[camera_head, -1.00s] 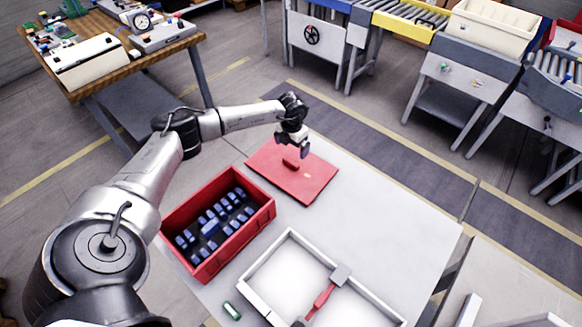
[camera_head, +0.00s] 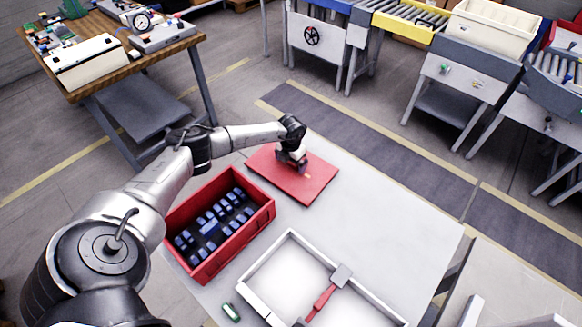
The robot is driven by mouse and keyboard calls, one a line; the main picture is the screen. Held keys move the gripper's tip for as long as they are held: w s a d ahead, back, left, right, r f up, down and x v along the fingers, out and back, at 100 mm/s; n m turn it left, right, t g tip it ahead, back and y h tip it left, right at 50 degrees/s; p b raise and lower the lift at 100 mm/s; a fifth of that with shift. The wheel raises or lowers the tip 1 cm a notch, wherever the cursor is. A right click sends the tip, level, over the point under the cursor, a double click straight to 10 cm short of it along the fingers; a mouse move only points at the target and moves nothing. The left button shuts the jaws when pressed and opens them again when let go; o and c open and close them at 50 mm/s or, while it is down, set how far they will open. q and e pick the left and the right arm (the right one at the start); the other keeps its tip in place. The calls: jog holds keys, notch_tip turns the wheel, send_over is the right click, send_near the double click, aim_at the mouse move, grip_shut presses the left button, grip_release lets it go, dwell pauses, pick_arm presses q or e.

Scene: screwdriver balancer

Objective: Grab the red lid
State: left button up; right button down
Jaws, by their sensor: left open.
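The red lid (camera_head: 313,187) lies flat on the light grey table, behind and to the right of the red crate. My left gripper (camera_head: 290,168) is open, low over the middle of the lid, with its fingers around where the lid's handle is. The gripper hides the handle, and I cannot tell whether the fingers touch it. My right gripper is not in view.
The open red crate (camera_head: 240,240) holds several blue items. A white tray (camera_head: 262,262) with a red-handled tool (camera_head: 322,298) stands at the front. A small green object (camera_head: 231,312) lies beside it. The table's right side (camera_head: 390,220) is clear.

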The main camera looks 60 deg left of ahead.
pick_arm(q)
jog(key=c, duration=1)
jog(key=shift+r, duration=0.1)
